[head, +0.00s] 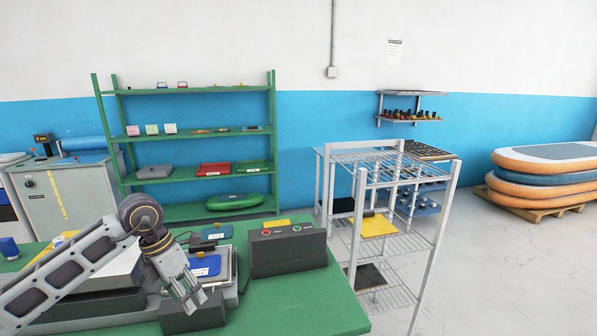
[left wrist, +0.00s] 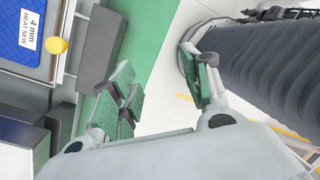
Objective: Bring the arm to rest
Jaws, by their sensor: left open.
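My left gripper (head: 188,296) is in the lower left of the head view, fingers pointing down, over the green table near its front part. In the left wrist view its fingers (left wrist: 160,88) stand wide apart with nothing between them. It is open and empty. My left arm reaches in from the lower left. My right gripper is in neither view.
A blue board with a white label (head: 205,266) lies in a press beside the gripper; its label reads "4 mm HEAT NOW" in the left wrist view (left wrist: 30,30). A dark control box (head: 288,252) stands on the green table (head: 300,305). A wire rack (head: 395,245) stands right of the table.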

